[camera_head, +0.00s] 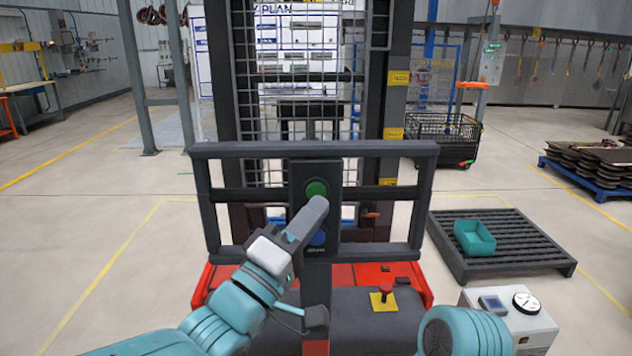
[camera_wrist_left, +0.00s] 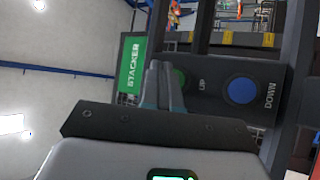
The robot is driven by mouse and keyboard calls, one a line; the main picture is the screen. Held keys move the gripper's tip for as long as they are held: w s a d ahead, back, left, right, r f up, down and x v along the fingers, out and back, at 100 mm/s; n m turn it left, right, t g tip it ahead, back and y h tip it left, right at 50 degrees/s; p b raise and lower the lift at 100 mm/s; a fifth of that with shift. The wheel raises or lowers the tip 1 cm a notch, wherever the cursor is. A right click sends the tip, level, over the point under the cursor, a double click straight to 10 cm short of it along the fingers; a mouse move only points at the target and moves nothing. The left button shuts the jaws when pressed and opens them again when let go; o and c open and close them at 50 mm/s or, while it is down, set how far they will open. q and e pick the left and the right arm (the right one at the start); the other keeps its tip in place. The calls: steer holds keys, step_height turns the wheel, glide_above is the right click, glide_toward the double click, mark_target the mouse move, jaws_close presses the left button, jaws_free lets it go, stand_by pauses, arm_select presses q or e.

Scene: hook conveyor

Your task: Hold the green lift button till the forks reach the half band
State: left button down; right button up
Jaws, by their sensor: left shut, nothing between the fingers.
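The green lift button (camera_head: 316,188) sits on a dark upright panel of the red stacker, above a blue button (camera_head: 318,238). My left gripper (camera_head: 317,204) is shut and empty, its tip at the lower edge of the green button. In the left wrist view the shut fingers (camera_wrist_left: 158,76) partly cover the green button (camera_wrist_left: 180,76), marked UP; the blue DOWN button (camera_wrist_left: 240,91) is clear. I cannot tell whether the tip presses the button. Yellow bands (camera_head: 393,133) mark the right mast; their words are too small to read. I cannot make out the forks clearly.
A dark pallet (camera_head: 520,267) with a teal bin (camera_head: 474,238) lies to the right. A white box with a dial (camera_head: 526,303) is at the lower right. Floor at the left is free.

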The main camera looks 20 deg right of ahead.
mark_target(316, 192)
arm_select(q)
steer(key=shift+w+d, duration=0.25)
steer(key=shift+w, duration=0.45)
steer(key=shift+w+f, duration=0.1)
steer(key=shift+w, duration=0.05)
stand_by(1.5)
steer(key=shift+w+d, duration=0.1)
steer(key=shift+w, duration=0.2)
